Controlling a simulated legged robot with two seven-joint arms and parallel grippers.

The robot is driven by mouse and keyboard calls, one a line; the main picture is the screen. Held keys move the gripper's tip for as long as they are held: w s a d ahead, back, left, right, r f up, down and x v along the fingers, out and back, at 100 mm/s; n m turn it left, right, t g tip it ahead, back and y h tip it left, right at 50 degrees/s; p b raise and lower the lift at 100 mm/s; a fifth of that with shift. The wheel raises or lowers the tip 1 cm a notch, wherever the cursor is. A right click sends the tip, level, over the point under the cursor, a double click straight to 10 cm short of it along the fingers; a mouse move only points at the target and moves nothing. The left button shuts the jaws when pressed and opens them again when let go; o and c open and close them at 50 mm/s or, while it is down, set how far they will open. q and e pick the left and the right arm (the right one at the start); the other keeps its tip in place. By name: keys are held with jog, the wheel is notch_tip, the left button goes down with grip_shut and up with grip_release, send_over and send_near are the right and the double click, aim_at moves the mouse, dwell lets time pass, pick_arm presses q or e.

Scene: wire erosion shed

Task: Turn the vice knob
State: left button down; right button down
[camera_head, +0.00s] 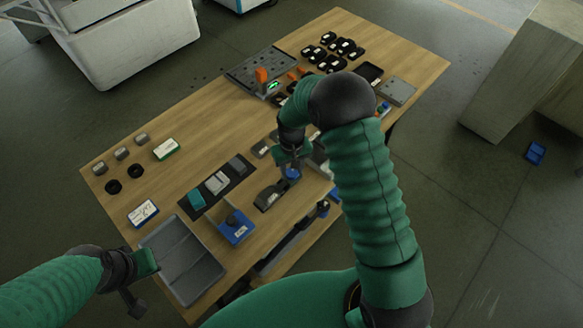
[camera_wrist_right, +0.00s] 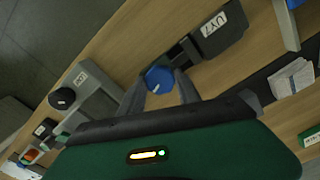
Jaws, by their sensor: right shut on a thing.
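The vice (camera_head: 269,196) is a dark grey block with a white label, lying near the front edge of the wooden table. In the right wrist view the vice (camera_wrist_right: 221,37) shows its label "UY7". Its round blue knob (camera_head: 292,173) sits at the end facing my right gripper (camera_head: 292,166). In the wrist view the blue knob (camera_wrist_right: 157,80) is between the two grey fingers of my right gripper (camera_wrist_right: 158,88), which is shut on it. My left gripper (camera_head: 140,282) hangs by the grey tray at lower left, away from the vice; its finger gap is unclear.
A dark mat (camera_head: 242,181) holds several small blocks. Black round parts (camera_head: 329,39) lie at the back. Bare wood (camera_head: 190,110) is free in the table's left middle.

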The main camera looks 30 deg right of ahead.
jog(key=n, duration=0.1)
jog(key=n+p, duration=0.1)
jog(key=n, duration=0.2)
jog(key=shift+w+r+n, duration=0.15)
jog(key=shift+w+n, duration=0.1)
jog(key=shift+n, duration=0.05)
jog(key=n+p, duration=0.1)
jog(key=n, duration=0.3)
jog(key=shift+n+p, duration=0.3)
jog(key=shift+p, duration=0.1)
jog(key=n+p, duration=0.2)
jog(key=n, duration=0.3)
jog(key=shift+n+p, duration=0.45)
jog(key=shift+n, duration=1.35)
jog(key=c, duration=1.1)
grip_release()
jog(key=shift+o, duration=1.2)
jog(key=shift+d+f, duration=0.1)
jog(key=shift+f, duration=0.1)
